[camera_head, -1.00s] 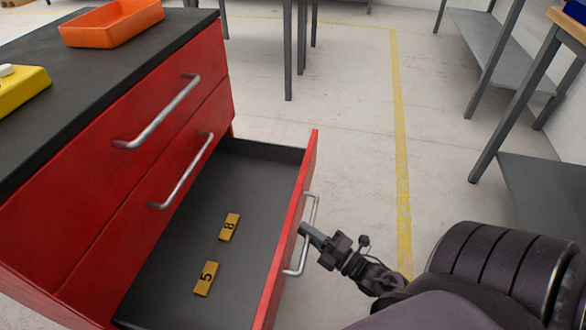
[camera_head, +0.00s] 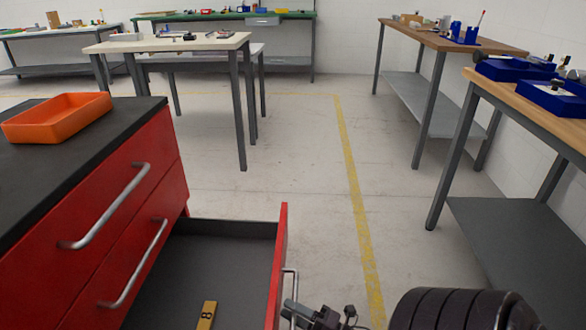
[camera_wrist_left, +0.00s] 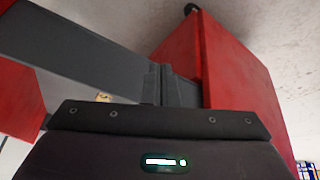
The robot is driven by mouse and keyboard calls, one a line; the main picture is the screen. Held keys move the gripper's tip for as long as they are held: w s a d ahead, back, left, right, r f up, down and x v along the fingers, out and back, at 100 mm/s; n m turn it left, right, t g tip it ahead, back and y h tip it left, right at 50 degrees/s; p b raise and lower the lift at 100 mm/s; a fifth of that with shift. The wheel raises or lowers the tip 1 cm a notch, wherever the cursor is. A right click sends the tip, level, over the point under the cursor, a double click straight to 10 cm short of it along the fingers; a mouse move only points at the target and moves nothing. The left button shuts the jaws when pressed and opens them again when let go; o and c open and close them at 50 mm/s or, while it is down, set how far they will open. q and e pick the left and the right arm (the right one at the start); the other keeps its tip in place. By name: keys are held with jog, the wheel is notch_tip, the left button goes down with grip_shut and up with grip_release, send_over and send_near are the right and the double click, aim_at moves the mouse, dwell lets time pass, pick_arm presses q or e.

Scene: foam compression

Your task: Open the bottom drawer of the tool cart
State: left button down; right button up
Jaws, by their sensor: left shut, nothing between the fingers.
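The red tool cart (camera_head: 60,256) stands at the left with a dark top. Its bottom drawer (camera_head: 278,265) stands well out, and its dark inside shows. A yellow tag marked 8 (camera_head: 207,315) lies in it. The drawer's silver handle (camera_head: 291,279) is on the outer face. In the left wrist view, my left gripper (camera_wrist_left: 160,84) is shut and empty, in front of red panels (camera_wrist_left: 240,85) and a dark grey surface.
The two drawers above are shut, with silver handles (camera_head: 108,215). An orange tray (camera_head: 55,118) sits on the cart top. A pale table (camera_head: 165,43) stands beyond, and wooden-topped benches (camera_head: 450,38) line the right. The floor between has a yellow line (camera_head: 357,205) and is clear.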

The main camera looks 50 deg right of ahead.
jog(key=v, duration=0.7)
jog(key=shift+s, duration=0.4)
jog(key=shift+d, duration=0.1)
dwell(0.4)
